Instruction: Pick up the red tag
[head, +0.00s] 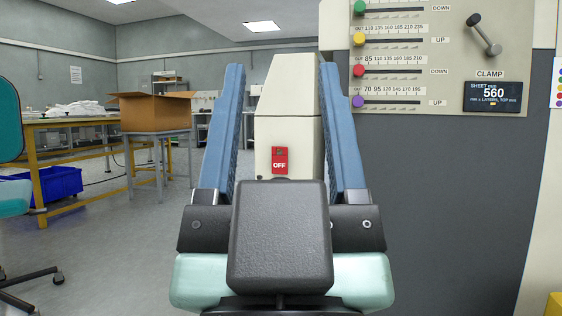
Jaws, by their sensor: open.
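The red tag (280,161) is a small upright rectangle with "OFF" in white letters and a dark hole or peg at its top. It sits against the front of a cream-coloured housing (288,100), in the middle of the head view. My gripper (282,72) is open, with its two blue fingers spread wide. In the picture the tag shows between the fingers, touching neither. The distance from the fingers to the tag is hard to tell. The lower part of the housing is hidden by my gripper's body.
A panel with coloured slider knobs (359,70), a clamp lever (485,35) and a display (492,96) stands at the right. A cardboard box (155,112) sits on a grey stand at the left. A yellow-framed table (60,121), blue bin (56,184) and teal chair (10,120) are further left.

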